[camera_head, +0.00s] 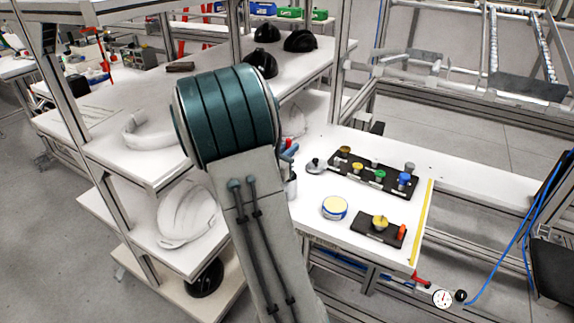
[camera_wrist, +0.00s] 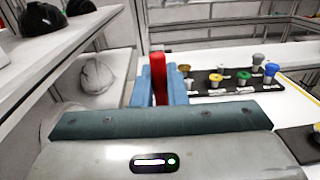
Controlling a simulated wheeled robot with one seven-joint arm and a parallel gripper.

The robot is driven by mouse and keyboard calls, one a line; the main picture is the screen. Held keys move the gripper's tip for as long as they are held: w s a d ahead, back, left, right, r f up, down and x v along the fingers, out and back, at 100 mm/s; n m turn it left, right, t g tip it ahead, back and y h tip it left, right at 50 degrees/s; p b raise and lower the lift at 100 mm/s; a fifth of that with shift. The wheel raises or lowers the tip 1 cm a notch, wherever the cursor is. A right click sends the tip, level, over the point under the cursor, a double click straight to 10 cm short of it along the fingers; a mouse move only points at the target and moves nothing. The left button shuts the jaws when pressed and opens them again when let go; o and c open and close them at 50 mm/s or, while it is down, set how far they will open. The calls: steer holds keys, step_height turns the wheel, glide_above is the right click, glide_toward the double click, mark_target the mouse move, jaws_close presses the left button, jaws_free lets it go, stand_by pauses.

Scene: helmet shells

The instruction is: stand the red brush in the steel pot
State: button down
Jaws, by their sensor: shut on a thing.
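My gripper (camera_wrist: 158,88) is shut on the red brush (camera_wrist: 157,72), which stands roughly upright between the blue fingers in the wrist view. In the head view my arm hides most of the gripper; only a bit of blue and red shows past its edge. A grey, pot-like cylinder (camera_head: 291,187) shows partly beside my arm on the white table, below the gripper in the picture. It may be the steel pot, but its opening is hidden. I cannot tell whether the brush touches it.
Shelves with helmet shells (camera_head: 187,215) stand at left. Bare tabletop surrounds the tin.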

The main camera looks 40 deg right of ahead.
steer(key=shift+f, duration=2.05)
steer(key=shift+f+b, duration=0.2)
steer(key=shift+b, duration=0.15)
steer(key=c, duration=1.5)
jaws_free()
steer(key=shift+r, duration=0.1)
steer(key=shift+o, duration=0.2)
